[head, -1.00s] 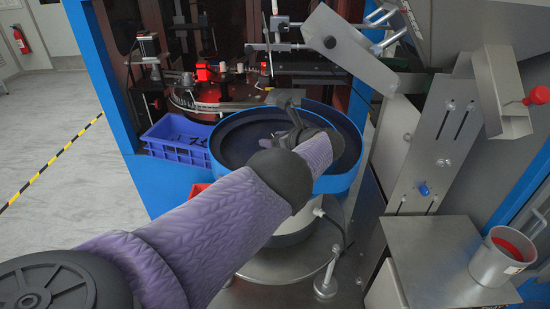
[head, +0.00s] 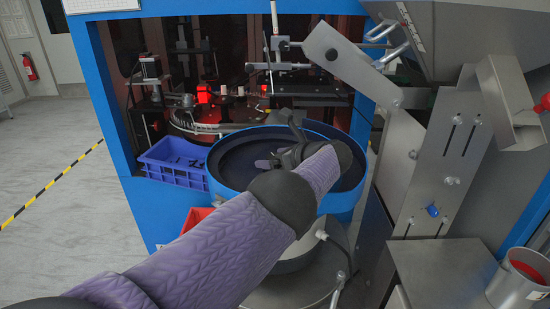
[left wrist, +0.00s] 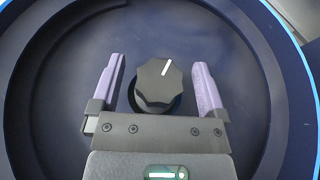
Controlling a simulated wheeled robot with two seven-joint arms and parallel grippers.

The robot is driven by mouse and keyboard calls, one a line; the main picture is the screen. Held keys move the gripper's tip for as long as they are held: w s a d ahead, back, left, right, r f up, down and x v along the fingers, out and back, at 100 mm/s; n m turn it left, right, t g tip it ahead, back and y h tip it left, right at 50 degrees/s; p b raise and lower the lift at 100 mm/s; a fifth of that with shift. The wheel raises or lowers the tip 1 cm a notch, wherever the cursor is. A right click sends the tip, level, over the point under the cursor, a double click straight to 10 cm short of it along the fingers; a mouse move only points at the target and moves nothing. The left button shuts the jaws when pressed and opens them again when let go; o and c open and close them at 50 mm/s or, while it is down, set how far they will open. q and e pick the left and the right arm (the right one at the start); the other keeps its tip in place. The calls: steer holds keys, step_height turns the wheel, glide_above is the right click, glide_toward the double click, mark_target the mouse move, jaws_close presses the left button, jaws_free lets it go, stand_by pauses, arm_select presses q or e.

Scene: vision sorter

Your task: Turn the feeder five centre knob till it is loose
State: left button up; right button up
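The feeder five centre knob (left wrist: 158,83) shows in the left wrist view as a dark faceted knob with a white pointer line tilted to the upper right. It sits at the middle of the dark blue feeder bowl (left wrist: 50,90). My left gripper (left wrist: 158,75) is open, with one pale purple finger on each side of the knob and a gap on both sides. In the head view the bowl (head: 228,176) has a bright blue outer wall, and my left gripper (head: 280,148) is inside it. My arm hides the knob there. My right gripper is not in view.
A blue crate (head: 148,172) stands left of the bowl, with a red bin (head: 196,216) below. A steel chute frame (head: 425,170) with a blue knob (head: 432,210) rises close on the right.

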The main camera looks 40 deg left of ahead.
mark_target(271, 154)
arm_select(q)
steer(key=shift+d+r, duration=0.1)
steer(key=p+v, duration=0.1)
steer(key=p, duration=0.1)
steer(key=p+v, duration=0.1)
steer(key=v, duration=0.1)
steer(key=shift+r+p, duration=0.35)
steer(key=shift+p, duration=0.05)
steer(key=p+v, duration=0.2)
steer(key=v, duration=0.3)
steer(key=shift+d+f+p, duration=0.1)
steer(key=shift+d+p, duration=0.2)
steer(key=shift+p, duration=0.05)
steer(key=shift+d, duration=0.5)
steer(key=shift+o, duration=0.2)
